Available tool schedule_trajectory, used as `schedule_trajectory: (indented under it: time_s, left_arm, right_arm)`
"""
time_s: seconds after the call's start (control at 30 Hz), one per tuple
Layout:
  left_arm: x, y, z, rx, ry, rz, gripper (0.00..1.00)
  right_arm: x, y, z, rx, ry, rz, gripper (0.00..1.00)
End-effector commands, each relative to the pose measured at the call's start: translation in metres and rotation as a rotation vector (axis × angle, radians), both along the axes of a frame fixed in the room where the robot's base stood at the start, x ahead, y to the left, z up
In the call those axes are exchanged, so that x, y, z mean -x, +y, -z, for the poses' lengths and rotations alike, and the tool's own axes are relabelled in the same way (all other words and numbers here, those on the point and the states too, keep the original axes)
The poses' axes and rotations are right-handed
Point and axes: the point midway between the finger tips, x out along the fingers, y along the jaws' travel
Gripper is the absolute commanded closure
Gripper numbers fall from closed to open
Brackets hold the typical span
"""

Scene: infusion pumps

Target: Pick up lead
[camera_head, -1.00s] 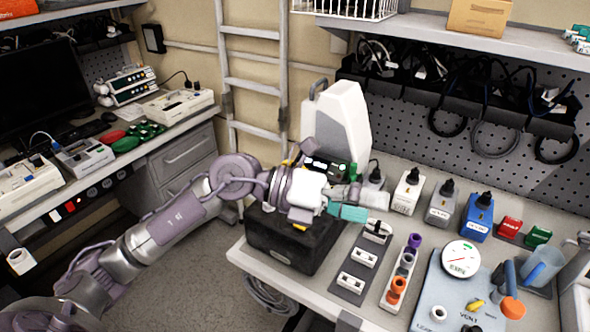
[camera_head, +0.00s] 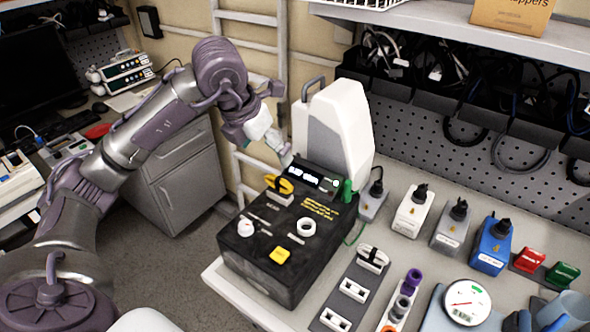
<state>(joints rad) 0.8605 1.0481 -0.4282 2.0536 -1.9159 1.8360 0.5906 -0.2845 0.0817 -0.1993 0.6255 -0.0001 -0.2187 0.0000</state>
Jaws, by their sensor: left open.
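Several dark leads hang in loops from the black rack (camera_head: 455,110) on the pegboard at the back right; one loop (camera_head: 463,133) hangs low. A green plug (camera_head: 347,190) with a thin green lead stands at the back right corner of the black tester (camera_head: 290,235). A yellow looped piece (camera_head: 279,185) lies on the tester's back left. My left gripper (camera_head: 286,156) is raised behind the tester's back left, beside the white and grey device, and appears empty. Its fingertips are small and partly hard to make out. My right gripper is out of view.
The white and grey device (camera_head: 340,125) stands behind the tester. A row of plugged adapters (camera_head: 411,212) runs along the bench, with a strip of white sockets (camera_head: 352,290) in front. A ladder (camera_head: 255,50) leans at the wall. The floor left of the bench is clear.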

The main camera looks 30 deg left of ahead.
Motion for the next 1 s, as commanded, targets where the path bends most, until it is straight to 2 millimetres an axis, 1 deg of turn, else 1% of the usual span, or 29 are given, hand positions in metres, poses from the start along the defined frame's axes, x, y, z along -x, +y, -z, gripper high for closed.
schedule_trajectory:
  time_s: [0.03, 0.1, 0.17, 0.27, 0.4, 0.5, 0.57, 0.63, 0.73, 0.83, 0.93, 1.0]
  left_arm:
    - [0.000, 0.002, -0.001, -0.006, 0.002, -0.006, 0.00]
    - [0.000, 0.003, 0.002, -0.009, 0.004, -0.009, 0.00]
    - [-0.003, 0.003, 0.008, -0.009, 0.006, -0.010, 0.00]
    - [-0.009, 0.002, 0.025, -0.009, 0.008, -0.010, 0.00]
    - [-0.019, 0.000, 0.051, -0.007, 0.008, -0.008, 0.00]
    - [-0.026, 0.000, 0.065, -0.007, 0.006, -0.009, 0.00]
    - [-0.028, 0.000, 0.072, -0.007, 0.004, -0.007, 0.00]
    - [-0.030, -0.001, 0.077, -0.007, 0.003, -0.007, 0.00]
    - [-0.031, -0.001, 0.082, -0.007, 0.004, -0.007, 0.00]
    - [-0.033, -0.004, 0.092, -0.007, 0.008, -0.007, 0.00]
    - [-0.037, -0.007, 0.107, -0.006, 0.009, -0.008, 0.00]
    - [-0.041, -0.007, 0.117, -0.006, 0.006, -0.008, 0.00]
  right_arm:
    - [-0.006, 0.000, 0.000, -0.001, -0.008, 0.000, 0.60]
    - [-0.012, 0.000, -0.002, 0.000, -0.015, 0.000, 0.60]
    - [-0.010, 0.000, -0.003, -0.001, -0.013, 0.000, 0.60]
    - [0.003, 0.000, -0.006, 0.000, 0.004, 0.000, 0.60]
    - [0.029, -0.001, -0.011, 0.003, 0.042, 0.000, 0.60]
    - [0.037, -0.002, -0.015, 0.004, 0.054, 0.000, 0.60]
    - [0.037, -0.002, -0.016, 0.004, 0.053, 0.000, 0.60]
    - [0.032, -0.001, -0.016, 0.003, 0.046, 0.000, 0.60]
    - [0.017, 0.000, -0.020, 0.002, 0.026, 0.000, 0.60]
    - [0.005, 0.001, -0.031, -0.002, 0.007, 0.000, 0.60]
    - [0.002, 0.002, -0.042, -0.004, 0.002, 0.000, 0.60]
    - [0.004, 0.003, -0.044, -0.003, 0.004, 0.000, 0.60]
